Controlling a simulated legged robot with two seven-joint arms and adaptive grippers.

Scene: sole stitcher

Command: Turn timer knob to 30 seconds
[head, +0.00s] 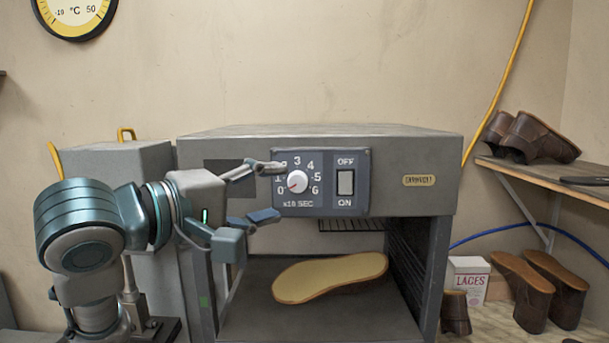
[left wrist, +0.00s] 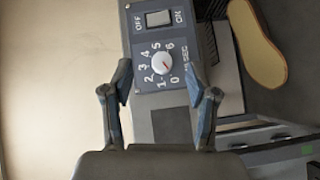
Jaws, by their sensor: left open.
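The timer knob (head: 297,181) is a white round dial on a dark panel (head: 335,199) marked 0 to 6 and "x10 SEC". Its red mark points to the lower left, near 0. The knob also shows in the left wrist view (left wrist: 163,63), beyond the fingertips. My left gripper (head: 268,192) is open, just left of the knob, with one finger above the other. In the left wrist view my left gripper (left wrist: 160,82) has its two fingers apart with nothing between them, and the knob lies roughly in line with the gap. My right gripper is not in view.
An OFF/ON rocker switch (head: 345,183) sits right of the knob. Below the panel, the machine (head: 420,150) has an open bay holding a tan sole (head: 330,278). A shelf with brown shoes (head: 535,138) and a laces box (head: 468,279) are at the right.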

